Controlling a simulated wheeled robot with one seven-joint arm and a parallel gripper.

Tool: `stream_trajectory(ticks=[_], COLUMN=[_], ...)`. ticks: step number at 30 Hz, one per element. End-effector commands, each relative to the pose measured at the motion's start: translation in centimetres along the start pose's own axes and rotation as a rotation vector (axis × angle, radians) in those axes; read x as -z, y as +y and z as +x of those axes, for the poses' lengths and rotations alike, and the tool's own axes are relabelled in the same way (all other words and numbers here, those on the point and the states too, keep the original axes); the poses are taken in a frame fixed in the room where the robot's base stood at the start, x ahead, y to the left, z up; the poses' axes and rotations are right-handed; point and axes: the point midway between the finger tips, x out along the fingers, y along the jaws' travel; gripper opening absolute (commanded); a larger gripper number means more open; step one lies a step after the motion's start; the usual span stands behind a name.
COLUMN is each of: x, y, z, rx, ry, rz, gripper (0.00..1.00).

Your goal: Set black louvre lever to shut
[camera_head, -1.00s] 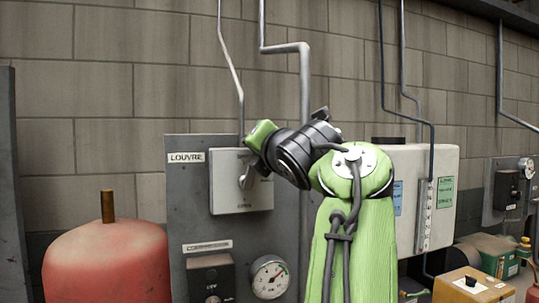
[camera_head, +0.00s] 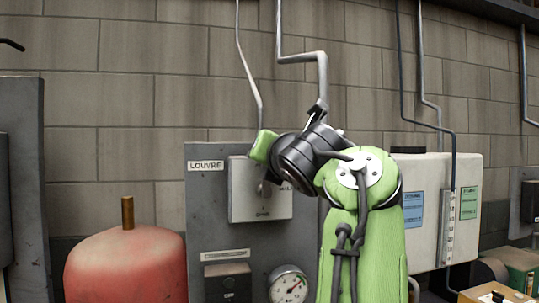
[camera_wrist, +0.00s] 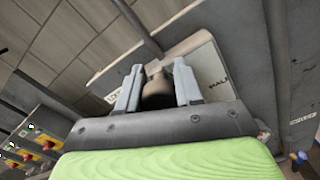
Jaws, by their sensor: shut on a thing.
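The louvre control box (camera_head: 244,192) is a pale plate on a grey panel, under a label reading LOUVRE. Its lower edge bears a word that looks like OPEN, and HALF shows at its right. My gripper (camera_wrist: 158,88) is at the front of this box, with its two grey fingers shut on the louvre lever (camera_wrist: 154,82), which looks dark between them with a paler top. In the head view the lever (camera_head: 264,188) is mostly hidden behind my wrist, so its exact setting cannot be read.
Below the box are a compressor switch (camera_head: 228,281) and a round gauge (camera_head: 289,285). A red tank (camera_head: 125,262) stands at the left, and a white tank (camera_head: 440,205) with blue and green labels at the right. Conduits run up the block wall.

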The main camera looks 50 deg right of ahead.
Motion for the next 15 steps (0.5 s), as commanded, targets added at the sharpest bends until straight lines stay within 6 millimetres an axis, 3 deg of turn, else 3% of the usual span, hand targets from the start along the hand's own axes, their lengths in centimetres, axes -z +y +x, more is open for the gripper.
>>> stream_trajectory(ticks=[2,3,7,15], x=[-0.09,-0.09,-0.06,-0.01], y=[0.15,0.15,0.10,0.02], z=[-0.07,-0.07,-0.05,-0.08], rx=[-0.004,-0.004,-0.003,-0.001], ry=[-0.003,-0.003,-0.002,-0.001], rz=[-0.003,-0.003,-0.002,0.000], gripper=[0.00,0.40,0.60,0.61])
